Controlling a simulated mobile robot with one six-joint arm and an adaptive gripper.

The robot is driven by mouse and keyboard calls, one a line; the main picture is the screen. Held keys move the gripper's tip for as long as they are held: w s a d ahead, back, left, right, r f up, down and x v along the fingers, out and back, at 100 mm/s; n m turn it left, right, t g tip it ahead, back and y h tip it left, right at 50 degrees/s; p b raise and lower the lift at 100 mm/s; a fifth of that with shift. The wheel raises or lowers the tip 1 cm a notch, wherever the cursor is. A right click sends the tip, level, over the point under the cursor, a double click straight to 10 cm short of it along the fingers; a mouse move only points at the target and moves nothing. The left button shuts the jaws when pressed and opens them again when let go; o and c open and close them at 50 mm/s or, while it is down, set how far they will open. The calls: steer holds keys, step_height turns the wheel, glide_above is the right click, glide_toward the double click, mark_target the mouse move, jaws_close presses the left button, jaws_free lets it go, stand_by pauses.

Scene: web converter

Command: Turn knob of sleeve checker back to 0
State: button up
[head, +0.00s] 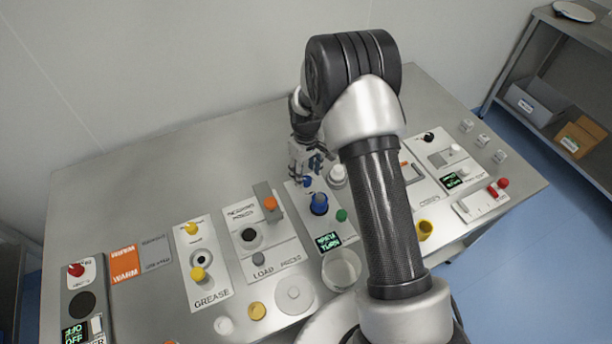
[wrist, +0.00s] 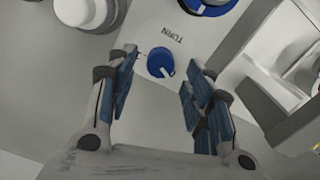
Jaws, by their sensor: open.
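The small blue knob (wrist: 160,62) sits on a light panel marked TURN. It has a white pointer mark, which points to the lower right in the wrist view. The knob also shows in the head view (head: 308,182), just below the fingers. My gripper (wrist: 162,68) is open and empty, with blue-padded fingers on either side of the knob. In the head view my gripper (head: 310,166) hangs over the back end of this panel. I cannot tell how far the fingertips are above the panel. No 0 mark is readable.
A white round part (head: 338,174) stands close beside my gripper.

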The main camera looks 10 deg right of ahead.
step_height(320, 180, up, 9)
stand_by(0.3)
steer(key=shift+r, duration=0.15)
step_height(320, 180, up, 12)
steer(key=m+t, duration=0.1)
glide_above(306, 179)
steer(key=s, duration=0.5)
steer(key=s+r+m+t, duration=0.1)
steer(key=s+r, duration=0.6)
steer(key=s+r+m+t, duration=0.1)
steer(key=s+r, duration=0.1)
steer(key=s, duration=0.8)
steer(key=s+r+m+t, duration=0.1)
steer(key=s+m, duration=0.1)
steer(key=s, duration=0.8)
steer(key=shift+r+t, duration=0.3)
steer(key=shift+r, duration=0.05)
